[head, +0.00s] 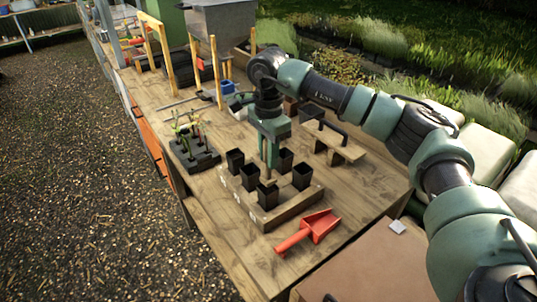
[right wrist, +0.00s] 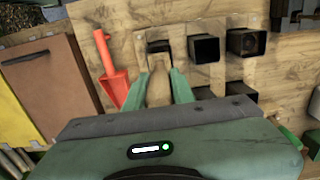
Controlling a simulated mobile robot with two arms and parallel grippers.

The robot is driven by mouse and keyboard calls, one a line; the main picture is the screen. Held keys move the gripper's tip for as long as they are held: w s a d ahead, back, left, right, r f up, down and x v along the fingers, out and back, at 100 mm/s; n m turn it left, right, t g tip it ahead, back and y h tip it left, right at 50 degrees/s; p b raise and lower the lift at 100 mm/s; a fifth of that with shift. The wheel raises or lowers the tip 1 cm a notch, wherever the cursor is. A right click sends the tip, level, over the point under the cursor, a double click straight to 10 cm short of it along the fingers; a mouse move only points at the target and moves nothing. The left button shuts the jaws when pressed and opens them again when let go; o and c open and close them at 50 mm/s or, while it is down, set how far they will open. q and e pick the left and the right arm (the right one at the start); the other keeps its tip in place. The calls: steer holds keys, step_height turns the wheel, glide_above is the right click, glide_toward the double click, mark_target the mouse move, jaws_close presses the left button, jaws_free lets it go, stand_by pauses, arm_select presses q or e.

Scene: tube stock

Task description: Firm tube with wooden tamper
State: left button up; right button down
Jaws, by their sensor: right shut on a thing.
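My right gripper (head: 268,163) points down over the wooden rack (head: 284,213) and is shut on the wooden tamper. In the right wrist view the pale tamper (right wrist: 158,90) sits between the two green fingers. Its far end is at a black square tube (right wrist: 160,47). In the head view this tube (head: 267,197) stands in the front row of the rack, right under the gripper; I cannot tell whether the tamper is inside it or just above. Several other black tubes (head: 302,176) stand upright in the rack. My left gripper is not in view.
A red scoop (head: 309,231) lies in front of the rack. A dark tray with seedlings (head: 193,150) stands to its left. A wooden stand with a dark-handled tool (head: 335,148) is behind right. Wooden posts and a blue box (head: 228,87) are farther back.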

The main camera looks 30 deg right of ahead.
mark_target(269, 179)
steer(key=shift+a+r, duration=0.1)
stand_by(0.6)
steer(key=shift+f, duration=0.2)
steer(key=shift+f+b, duration=0.5)
steer(key=shift+b, duration=0.05)
steer(key=shift+f, duration=0.1)
steer(key=shift+f, duration=0.1)
steer(key=shift+f+b, duration=0.55)
steer(key=shift+f, duration=0.1)
steer(key=shift+f+b, duration=0.6)
steer(key=shift+f, duration=0.1)
stand_by(1.3)
steer(key=shift+s+f, duration=0.15)
steer(key=shift+f, duration=0.05)
stand_by(0.9)
steer(key=shift+r, duration=0.1)
